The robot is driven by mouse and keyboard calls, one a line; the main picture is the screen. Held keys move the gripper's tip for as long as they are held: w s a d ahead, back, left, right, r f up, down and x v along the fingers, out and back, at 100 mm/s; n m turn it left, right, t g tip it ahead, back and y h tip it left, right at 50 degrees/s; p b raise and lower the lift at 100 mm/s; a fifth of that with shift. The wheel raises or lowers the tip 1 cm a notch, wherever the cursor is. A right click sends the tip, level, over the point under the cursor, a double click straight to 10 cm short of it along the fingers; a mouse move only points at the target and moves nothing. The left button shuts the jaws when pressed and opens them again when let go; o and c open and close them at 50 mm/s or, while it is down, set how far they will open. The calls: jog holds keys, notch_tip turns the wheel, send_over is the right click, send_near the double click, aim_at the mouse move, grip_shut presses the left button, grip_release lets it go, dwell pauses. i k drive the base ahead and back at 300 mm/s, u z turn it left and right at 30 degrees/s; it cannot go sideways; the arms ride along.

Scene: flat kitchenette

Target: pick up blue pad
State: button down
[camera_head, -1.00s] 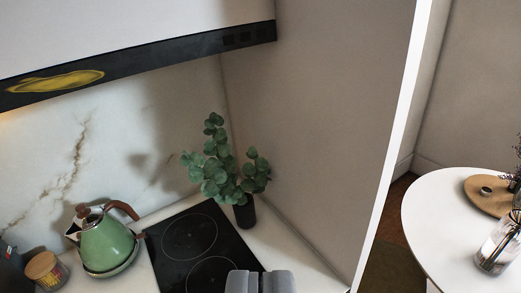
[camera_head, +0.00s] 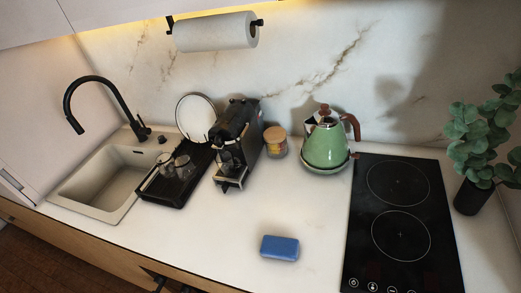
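A blue pad (camera_head: 280,248) lies flat on the white countertop (camera_head: 215,237), near its front edge and left of the black cooktop. Nothing touches it, and the counter around it is bare. My gripper is not in view now.
A green kettle (camera_head: 326,143), a jar (camera_head: 275,141), a black coffee machine (camera_head: 236,140) and a dish rack (camera_head: 175,177) stand behind the pad. The sink (camera_head: 112,178) is at the left. The cooktop (camera_head: 398,222) and a potted plant (camera_head: 480,165) are at the right.

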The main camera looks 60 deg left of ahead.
aim_at(285, 249)
jog(key=u, duration=0.65)
jog(key=k, duration=0.4)
jog(key=u, duration=0.3)
